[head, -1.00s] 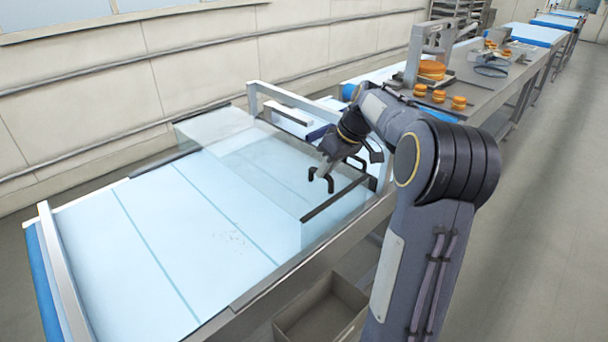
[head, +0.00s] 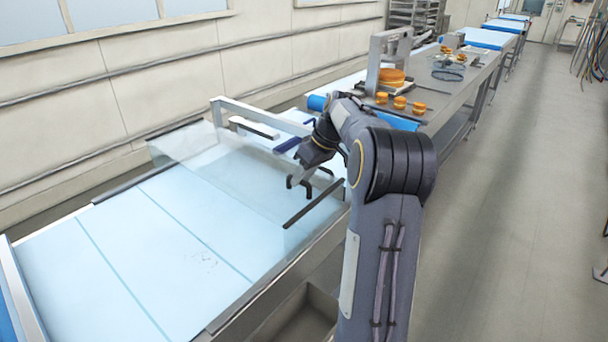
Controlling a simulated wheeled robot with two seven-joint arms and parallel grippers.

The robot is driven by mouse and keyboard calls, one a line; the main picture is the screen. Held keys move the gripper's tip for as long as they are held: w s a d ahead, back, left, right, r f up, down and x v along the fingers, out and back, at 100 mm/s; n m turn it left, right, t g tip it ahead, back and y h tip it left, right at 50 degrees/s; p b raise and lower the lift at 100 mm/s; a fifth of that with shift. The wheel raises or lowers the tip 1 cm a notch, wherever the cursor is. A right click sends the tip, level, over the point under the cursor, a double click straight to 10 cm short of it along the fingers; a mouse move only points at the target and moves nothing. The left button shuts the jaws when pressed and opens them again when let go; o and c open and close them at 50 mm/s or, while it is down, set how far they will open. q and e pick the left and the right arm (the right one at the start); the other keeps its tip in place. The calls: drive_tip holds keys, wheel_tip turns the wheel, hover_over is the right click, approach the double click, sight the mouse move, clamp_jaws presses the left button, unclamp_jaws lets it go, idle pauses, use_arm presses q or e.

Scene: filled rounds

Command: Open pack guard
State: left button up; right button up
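The pack guard (head: 225,185) is a clear, see-through cover over the pale blue conveyor belt. A dark bar (head: 313,205) runs along its near right side. A black bracket-shaped handle (head: 289,184) shows on top of it. My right gripper (head: 298,178) is at this handle, pointing down with its fingertips at or against it. The fingers are small and overlap the handle, so I cannot tell whether they are closed on it. The guard's edges are faint, and I cannot tell how far it is raised. My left gripper is out of view.
A metal frame (head: 217,112) stands behind the guard. A grey open bin (head: 305,318) sits below the near edge of the conveyor. Beyond my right arm, a steel table (head: 455,95) holds several orange-brown round items.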

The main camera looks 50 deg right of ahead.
drive_tip(key=v, duration=0.8)
drive_tip(key=shift+w+f, duration=0.1)
idle(0.4)
drive_tip(key=s+a+m+y, duration=0.1)
drive_tip(key=s+a, duration=0.3)
drive_tip(key=a, duration=0.5)
drive_tip(key=s+a, duration=0.4)
drive_tip(key=a, duration=0.5)
drive_tip(key=s+a+f+m+t, duration=0.1)
drive_tip(key=s+a+f, duration=0.9)
drive_tip(key=a, duration=0.5)
drive_tip(key=s, duration=0.2)
drive_tip(key=shift+s+f, duration=0.3)
drive_tip(key=shift+f, duration=0.05)
